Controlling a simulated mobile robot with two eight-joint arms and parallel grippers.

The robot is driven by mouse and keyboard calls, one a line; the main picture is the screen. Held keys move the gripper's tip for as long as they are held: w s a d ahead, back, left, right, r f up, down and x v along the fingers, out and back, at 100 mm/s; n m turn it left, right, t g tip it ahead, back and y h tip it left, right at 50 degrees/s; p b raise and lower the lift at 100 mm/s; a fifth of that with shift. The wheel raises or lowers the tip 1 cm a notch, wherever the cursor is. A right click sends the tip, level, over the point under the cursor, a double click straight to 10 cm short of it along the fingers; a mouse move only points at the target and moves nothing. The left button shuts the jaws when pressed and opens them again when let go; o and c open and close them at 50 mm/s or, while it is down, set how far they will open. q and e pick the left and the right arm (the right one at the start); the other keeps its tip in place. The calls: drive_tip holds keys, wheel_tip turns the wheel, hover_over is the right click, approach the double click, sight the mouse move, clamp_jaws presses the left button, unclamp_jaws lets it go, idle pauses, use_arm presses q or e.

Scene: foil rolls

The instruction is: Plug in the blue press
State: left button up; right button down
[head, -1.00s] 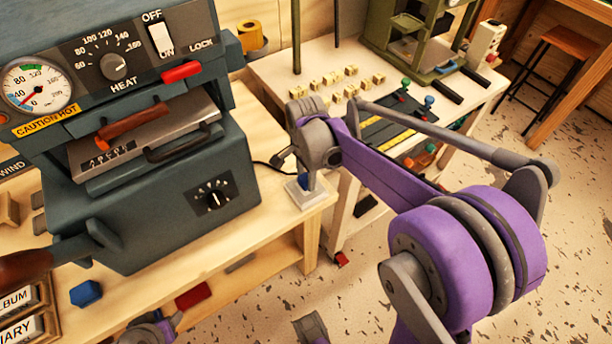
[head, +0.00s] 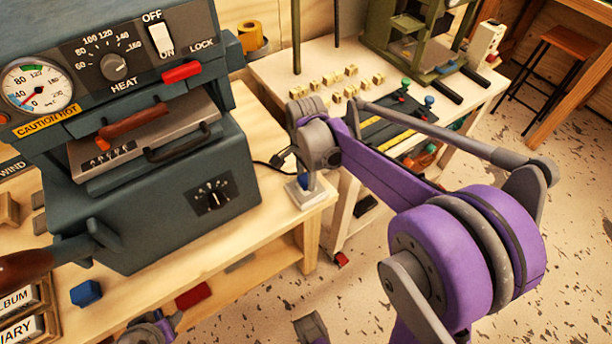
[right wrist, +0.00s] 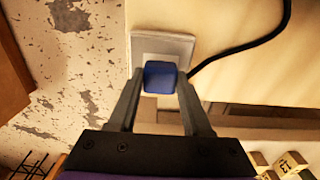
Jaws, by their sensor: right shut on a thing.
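The blue press (head: 150,215) stands on the wooden bench at left, with a gauge, a HEAT dial and an OFF/ON switch on its front. My right gripper (right wrist: 160,88) is shut on a blue plug (right wrist: 160,77), which covers part of a white socket plate (right wrist: 178,47). In the head view the plate (head: 311,198) sits at the bench's right corner, with the plug (head: 306,180) right over it, upright. I cannot tell whether the plug is fully seated. A black cord (right wrist: 240,47) runs off beside the plate. My left gripper is not clearly seen.
A second table (head: 275,72) at the back right holds several small letter blocks and a green press (head: 415,35). Speckled floor lies open at right.

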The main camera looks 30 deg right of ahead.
drive_tip(key=shift+f+b, duration=0.45)
drive_tip(key=shift+f, duration=0.2)
drive_tip(key=shift+c, duration=1.3)
unclamp_jaws()
drive_tip(key=shift+r, duration=0.1)
wheel_tip(320, 180, up, 11)
drive_tip(key=shift+f+p, duration=0.15)
drive_tip(key=shift+p, duration=0.7)
drive_tip(key=shift+s, duration=0.1)
drive_tip(key=s+a+n+t+p, duration=0.2)
drive_tip(key=s+a+n+p, duration=0.1)
drive_tip(key=s+n, duration=0.4)
drive_tip(key=s+a+r+n+t+p, duration=0.1)
drive_tip(key=s+a+n+t+p, duration=0.2)
drive_tip(key=s+n+p, duration=0.2)
drive_tip(key=s+n, duration=0.3)
drive_tip(key=n, duration=0.2)
drive_tip(key=shift+s+a+r, duration=0.2)
drive_tip(key=shift+a, duration=0.2)
